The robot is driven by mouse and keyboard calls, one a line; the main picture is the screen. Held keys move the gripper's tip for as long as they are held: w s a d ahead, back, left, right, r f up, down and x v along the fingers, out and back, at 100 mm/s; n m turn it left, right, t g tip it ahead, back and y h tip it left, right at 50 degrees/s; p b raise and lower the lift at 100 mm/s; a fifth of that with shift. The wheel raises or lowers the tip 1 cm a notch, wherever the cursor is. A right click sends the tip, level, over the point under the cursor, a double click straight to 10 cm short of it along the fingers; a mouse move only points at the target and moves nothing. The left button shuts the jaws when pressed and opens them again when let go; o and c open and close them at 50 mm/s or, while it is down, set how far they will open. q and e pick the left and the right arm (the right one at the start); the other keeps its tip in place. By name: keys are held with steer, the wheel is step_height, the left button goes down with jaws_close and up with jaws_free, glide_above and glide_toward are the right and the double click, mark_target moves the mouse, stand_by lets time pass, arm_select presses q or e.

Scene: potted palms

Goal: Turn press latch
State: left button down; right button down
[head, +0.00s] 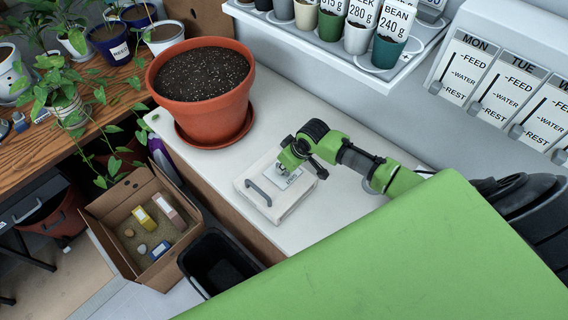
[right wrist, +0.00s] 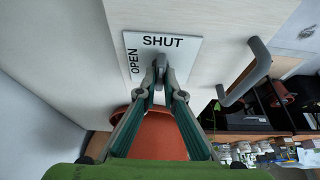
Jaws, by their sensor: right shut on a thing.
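A white panel box (head: 270,205) with a grey bar handle (head: 258,190) lies on the white bench top. A pale label plate (head: 287,181) is on it; in the right wrist view the plate (right wrist: 186,48) reads SHUT along the top and OPEN at the left. The small grey latch (right wrist: 161,66) stands upright in that view, its top just below the word SHUT. My right gripper (head: 286,166) is at the plate, and its fingertips (right wrist: 163,92) are closed on the latch from both sides. The head view hides most of the latch. My left gripper is not in view.
A terracotta pot (head: 202,112) on a saucer stands behind the panel box. Potted plants (head: 75,40) crowd the wooden table at left. A cardboard box (head: 120,205) and black bin (head: 215,262) stand below the bench's left edge. A shelf of cups (head: 357,38) overhangs the back.

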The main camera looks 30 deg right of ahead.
steer(key=shift+r, duration=0.1)
stand_by(0.3)
steer(key=c, duration=2.2)
jaws_free()
steer(key=shift+o, duration=0.2)
steer(key=v, duration=1.2)
